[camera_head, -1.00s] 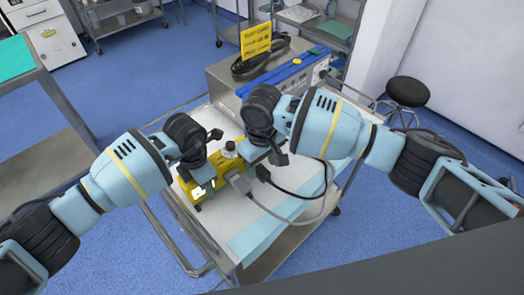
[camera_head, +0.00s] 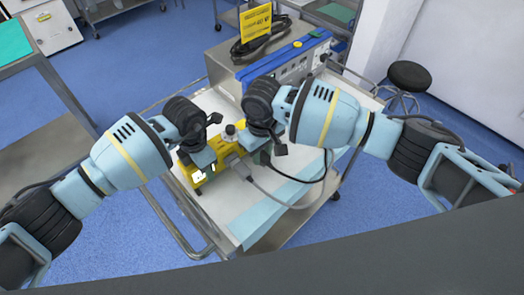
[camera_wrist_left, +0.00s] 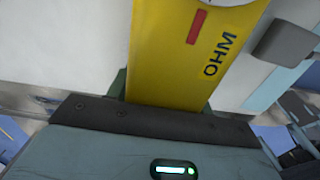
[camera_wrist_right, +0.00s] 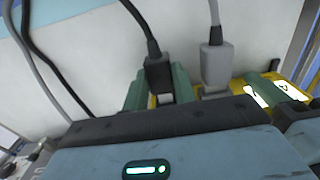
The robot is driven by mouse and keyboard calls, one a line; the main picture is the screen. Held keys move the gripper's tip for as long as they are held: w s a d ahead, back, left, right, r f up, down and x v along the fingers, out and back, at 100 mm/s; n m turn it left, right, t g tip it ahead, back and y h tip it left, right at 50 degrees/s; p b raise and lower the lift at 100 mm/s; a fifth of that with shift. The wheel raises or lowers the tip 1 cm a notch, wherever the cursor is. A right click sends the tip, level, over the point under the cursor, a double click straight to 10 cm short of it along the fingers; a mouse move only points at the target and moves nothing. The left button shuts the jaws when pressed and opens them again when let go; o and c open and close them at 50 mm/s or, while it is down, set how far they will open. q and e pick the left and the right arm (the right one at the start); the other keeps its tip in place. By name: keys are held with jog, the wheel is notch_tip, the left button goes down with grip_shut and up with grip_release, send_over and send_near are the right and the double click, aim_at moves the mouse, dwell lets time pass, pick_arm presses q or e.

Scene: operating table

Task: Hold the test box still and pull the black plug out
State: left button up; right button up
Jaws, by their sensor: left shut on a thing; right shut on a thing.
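The yellow test box (camera_head: 203,178) lies on the cart, marked OHM in the left wrist view (camera_wrist_left: 185,60). My left gripper (camera_head: 203,158) is shut on the box, its green fingers on either side. My right gripper (camera_head: 264,152) is shut on the black plug (camera_wrist_right: 158,74), which sits between its green fingers in the right wrist view. A pale end shows below the plug; whether it is still seated in the box I cannot tell. A grey plug (camera_wrist_right: 216,64) is beside it, apart from the fingers. In the head view my right gripper hides most of the black plug.
Black and grey cables (camera_head: 297,205) loop over the cart top's right side, by a light blue strip (camera_head: 262,222). A large metal instrument (camera_head: 222,68) with a coiled black cable and yellow sign stands at the back. The cart's front part is clear.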

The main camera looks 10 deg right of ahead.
grip_shut()
jog(key=shift+r, duration=0.1)
jog(key=shift+g, duration=0.3)
pick_arm(q)
jog(key=shift+w, duration=0.1)
pick_arm(e)
jog(key=shift+s+d, duration=0.2)
jog(key=shift+s, duration=0.15)
jog(key=shift+s+d+r, duration=0.1)
jog(key=shift+s+d, duration=0.2)
jog(key=shift+s, duration=0.2)
dwell(0.8)
jog(key=shift+s+d, duration=0.4)
jog(key=shift+s, duration=0.3)
jog(key=shift+s+d, duration=0.4)
jog(key=shift+s, duration=0.3)
dwell(0.7)
notch_tip(320, 180, up, 7)
jog(key=s+d, duration=0.1)
jog(key=shift+s+r, duration=0.2)
jog(key=shift+s, duration=0.15)
dwell(0.7)
